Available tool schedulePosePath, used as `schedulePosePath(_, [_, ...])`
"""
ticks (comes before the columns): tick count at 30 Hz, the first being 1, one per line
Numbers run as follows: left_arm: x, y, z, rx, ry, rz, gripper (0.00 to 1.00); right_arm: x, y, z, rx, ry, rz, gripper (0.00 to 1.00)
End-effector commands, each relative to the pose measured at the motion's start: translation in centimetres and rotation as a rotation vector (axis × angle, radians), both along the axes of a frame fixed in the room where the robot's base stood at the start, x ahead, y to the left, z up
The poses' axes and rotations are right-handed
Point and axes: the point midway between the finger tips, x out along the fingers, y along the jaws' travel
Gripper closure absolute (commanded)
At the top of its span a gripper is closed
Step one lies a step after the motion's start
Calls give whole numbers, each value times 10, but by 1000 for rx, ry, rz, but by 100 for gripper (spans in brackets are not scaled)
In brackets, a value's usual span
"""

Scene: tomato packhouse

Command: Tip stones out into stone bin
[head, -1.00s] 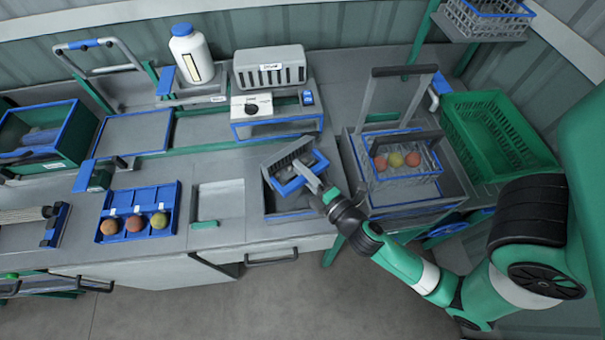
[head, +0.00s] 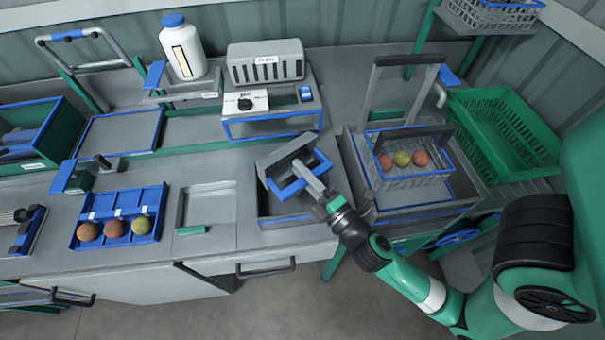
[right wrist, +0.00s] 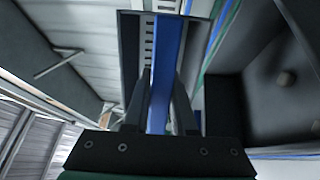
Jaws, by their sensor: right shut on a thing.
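My right gripper (head: 324,200) is shut on the blue handle of a small grey container with a blue rim (head: 283,158). The container is strongly tilted over a grey square bin (head: 268,221) in the counter. The right wrist view shows the blue handle (right wrist: 160,85) between the fingers. Whether stones are still inside the container cannot be told. My left gripper is not in view.
Right of the bin, a grey wire basket (head: 412,180) holds three tomatoes, beside a green crate (head: 505,135). A blue tray (head: 112,199) with three fruits lies left. A grey slotted unit (head: 266,63) and white jar (head: 183,52) stand behind.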

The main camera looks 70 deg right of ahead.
Motion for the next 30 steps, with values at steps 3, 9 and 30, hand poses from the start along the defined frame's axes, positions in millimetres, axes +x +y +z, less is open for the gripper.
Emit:
schedulePosePath(3, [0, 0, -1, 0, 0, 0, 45, 0, 0, 1, -2, -3, 1, 100])
schedulePosePath(9, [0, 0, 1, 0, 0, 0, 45, 0, 0, 2, -2, -3, 0, 100])
schedulePosePath(30, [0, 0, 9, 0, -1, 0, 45, 0, 0, 10, -1, -3, 0, 100])
